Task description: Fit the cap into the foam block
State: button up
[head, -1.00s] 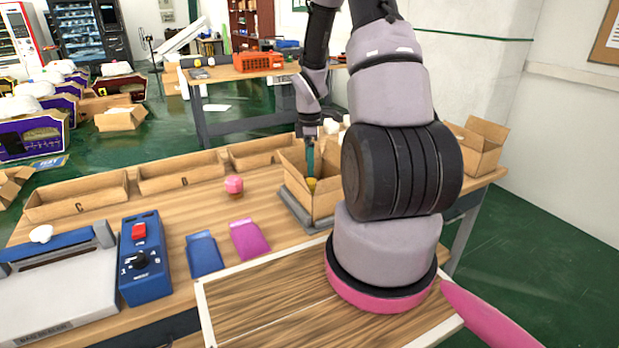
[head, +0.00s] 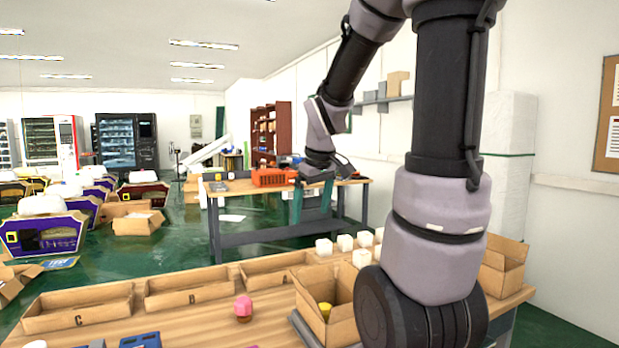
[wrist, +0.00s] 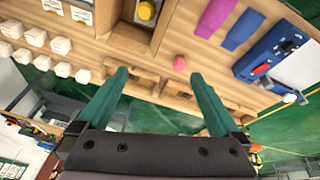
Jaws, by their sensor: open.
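A yellow round piece, apparently the cap (head: 325,309), is inside the open cardboard box (head: 312,324) right of the table's middle. In the wrist view the yellow piece (wrist: 146,10) sits in a pale block (wrist: 150,3) inside the box; how deep it sits I cannot tell. My gripper (head: 312,201) is open and empty, raised high above the box and apart from it. In the wrist view my gripper's two teal fingers (wrist: 158,76) are spread wide with nothing between them. My arm hides part of the box's right side.
A pink faceted piece (head: 243,307) stands on the table left of the box. Open trays (head: 78,308) line the far edge. Several white cubes (head: 345,242) are behind the box. A blue control box (wrist: 272,52) and flat blue and pink pieces lie nearby.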

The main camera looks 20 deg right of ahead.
jog(key=s+a+r+m+t+y, duration=0.2)
jog(key=s+a+r+m, duration=0.4)
jog(key=s+r, duration=0.4)
jog(key=s+m+t, duration=0.1)
jog(key=s, duration=0.1)
jog(key=shift+s+m, duration=0.35)
jog(key=shift+m, duration=0.05)
